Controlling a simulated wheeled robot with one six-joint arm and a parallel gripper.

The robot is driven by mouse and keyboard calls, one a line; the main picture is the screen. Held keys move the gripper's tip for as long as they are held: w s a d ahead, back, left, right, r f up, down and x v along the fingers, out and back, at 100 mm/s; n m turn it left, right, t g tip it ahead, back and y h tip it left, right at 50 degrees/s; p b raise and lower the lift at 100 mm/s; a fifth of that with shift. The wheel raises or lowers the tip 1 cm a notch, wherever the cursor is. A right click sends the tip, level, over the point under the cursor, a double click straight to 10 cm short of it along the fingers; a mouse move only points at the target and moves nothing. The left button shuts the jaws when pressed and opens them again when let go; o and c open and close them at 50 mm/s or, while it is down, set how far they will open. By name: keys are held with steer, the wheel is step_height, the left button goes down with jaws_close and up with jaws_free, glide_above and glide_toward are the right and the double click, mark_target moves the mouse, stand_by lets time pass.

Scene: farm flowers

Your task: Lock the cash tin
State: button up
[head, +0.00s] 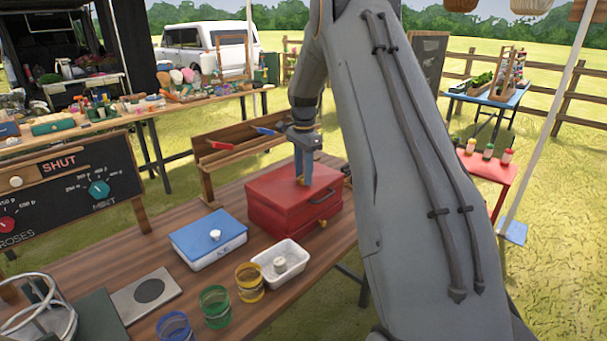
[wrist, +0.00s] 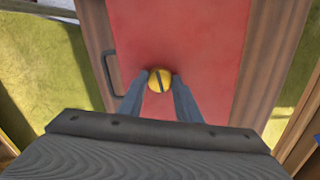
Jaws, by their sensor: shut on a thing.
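The red cash tin (head: 275,211) stands on the wooden table with its lid down. It has a dark handle on its side, which also shows in the wrist view (wrist: 108,73). My gripper (head: 303,183) points down onto the lid. In the wrist view a round yellow knob (wrist: 160,77) with a dark slot across it sits on the red lid. The two blue-grey fingertips of my gripper (wrist: 160,83) are shut on this knob from both sides. A small brass-coloured part (head: 322,224) shows low on the tin's front.
A blue-and-white box (head: 205,245) and a white tub (head: 290,270) stand close in front of the tin. Yellow (head: 249,288), green (head: 215,311) and blue (head: 173,327) jars line the near edge. A wooden rack (head: 222,158) stands behind the tin.

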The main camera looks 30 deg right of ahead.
steer(key=n, duration=0.4)
steer(key=shift+n, duration=0.3)
steer(key=n, duration=0.3)
steer(key=shift+n+b, duration=0.3)
steer(key=shift+b, duration=0.1)
steer(key=n, duration=0.4)
steer(key=shift+r+n, duration=0.1)
steer(key=shift+n, duration=1.7)
steer(key=shift+o, duration=0.2)
steer(key=shift+c, duration=0.2)
steer(key=o, duration=1.1)
steer(key=shift+d, duration=0.1)
steer(key=shift+r+b, duration=1.2)
steer(key=shift+r, duration=2.65)
